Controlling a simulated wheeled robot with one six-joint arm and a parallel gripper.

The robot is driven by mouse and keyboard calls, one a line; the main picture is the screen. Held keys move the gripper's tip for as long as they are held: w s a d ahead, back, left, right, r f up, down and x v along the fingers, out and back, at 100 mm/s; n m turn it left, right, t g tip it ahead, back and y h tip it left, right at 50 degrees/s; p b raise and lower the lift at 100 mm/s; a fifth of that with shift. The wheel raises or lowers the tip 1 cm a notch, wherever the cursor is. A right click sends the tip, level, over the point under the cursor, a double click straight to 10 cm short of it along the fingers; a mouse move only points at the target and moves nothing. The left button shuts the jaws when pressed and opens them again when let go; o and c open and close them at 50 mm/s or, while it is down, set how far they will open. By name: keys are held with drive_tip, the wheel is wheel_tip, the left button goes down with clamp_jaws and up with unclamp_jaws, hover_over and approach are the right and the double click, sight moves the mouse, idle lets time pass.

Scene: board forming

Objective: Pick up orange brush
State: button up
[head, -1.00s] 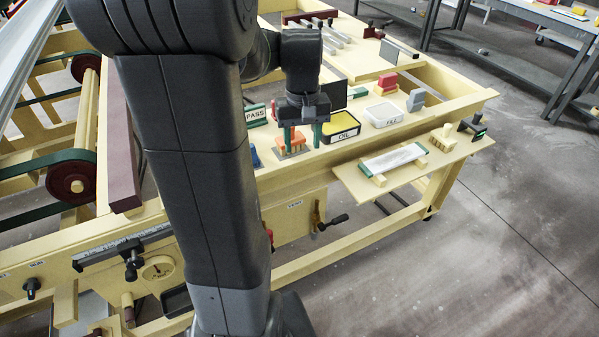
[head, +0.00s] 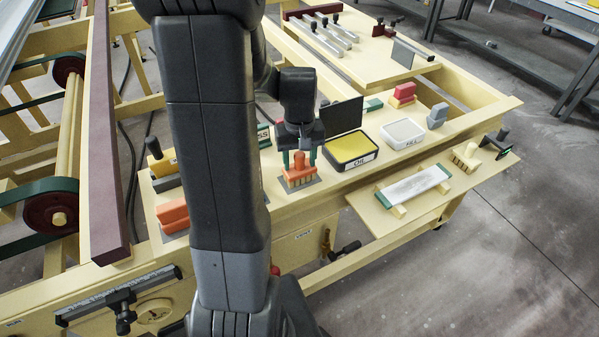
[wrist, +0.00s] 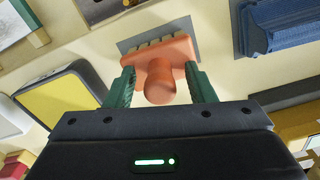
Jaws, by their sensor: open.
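The orange brush (head: 299,171) stands on a grey plate on the bench, bristles down and handle up, beside the yellow OIL tray. My gripper (head: 297,158) is directly above and around it in the head view. In the wrist view, the green fingers of my gripper (wrist: 161,86) are open, one on each side of the handle of the orange brush (wrist: 160,80). Whether the fingers touch the handle cannot be told. Part of the brush top is hidden by my gripper in the head view.
The OIL tray (head: 349,164) stands close on the right, with a dark upright panel (head: 341,117) behind it. The FILL tray (head: 403,134) is farther right. An orange block (head: 173,215) sits at the left.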

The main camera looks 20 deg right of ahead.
clamp_jaws()
drive_tip(key=shift+r, duration=0.1)
wheel_tip(320, 180, up, 10)
drive_tip(key=shift+f+b, duration=0.1)
drive_tip(key=shift+b, duration=0.2)
drive_tip(key=c, duration=0.7)
unclamp_jaws()
drive_tip(key=shift+c, duration=1.3)
